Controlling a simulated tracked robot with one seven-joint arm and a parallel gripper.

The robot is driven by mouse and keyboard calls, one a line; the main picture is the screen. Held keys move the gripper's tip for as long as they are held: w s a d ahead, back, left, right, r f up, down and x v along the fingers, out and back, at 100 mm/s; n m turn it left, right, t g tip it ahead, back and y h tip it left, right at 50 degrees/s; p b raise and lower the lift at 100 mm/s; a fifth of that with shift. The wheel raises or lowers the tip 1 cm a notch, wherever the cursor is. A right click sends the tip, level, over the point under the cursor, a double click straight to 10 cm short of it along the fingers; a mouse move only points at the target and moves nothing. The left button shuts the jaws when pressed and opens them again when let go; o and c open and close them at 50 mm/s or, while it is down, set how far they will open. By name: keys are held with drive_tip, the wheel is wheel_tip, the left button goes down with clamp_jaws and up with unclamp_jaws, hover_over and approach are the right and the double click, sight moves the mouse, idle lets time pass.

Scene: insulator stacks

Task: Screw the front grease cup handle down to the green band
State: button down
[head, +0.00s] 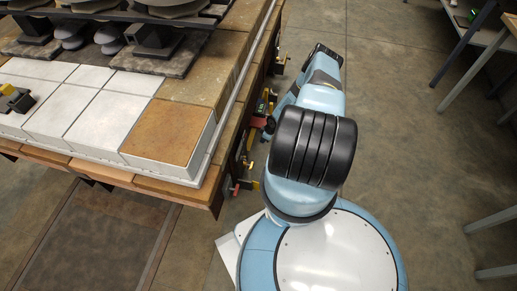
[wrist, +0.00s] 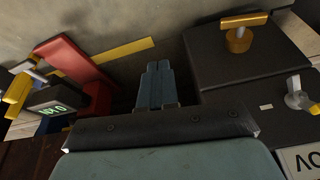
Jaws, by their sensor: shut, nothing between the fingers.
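My gripper (wrist: 158,68) is shut and empty in the wrist view, its two blue-grey fingers together. To its upper right, a brass-yellow T-shaped handle (wrist: 244,20) stands on a round brass cup (wrist: 238,40) on a dark box; the fingertips are apart from it. Another yellow handle (wrist: 17,88) on a pale stem shows at the far left. I cannot tell from these views which one is the front grease cup. No green band can be made out on either. In the head view my arm hides most of the gripper area beside the bench.
A red bracket (wrist: 72,62) and a black box with a green display (wrist: 58,110) lie left of the fingers. A silver fitting (wrist: 297,97) is at the right. The bench (head: 168,132) carries white and brown blocks. Floor right of my arm is clear up to grey table legs (head: 470,62).

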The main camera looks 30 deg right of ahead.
drive_tip(key=s+a+r+n+g, duration=0.1)
drive_tip(key=s+a+r+n, duration=0.1)
drive_tip(key=s+a+r, duration=0.45)
hover_over(252, 162)
drive_tip(key=f, duration=1.2)
drive_tip(key=shift+d, duration=0.25)
drive_tip(key=shift+s+a+f, duration=0.1)
drive_tip(key=shift+f, duration=0.8)
drive_tip(key=shift+f, duration=0.6)
drive_tip(key=shift+r, duration=0.1)
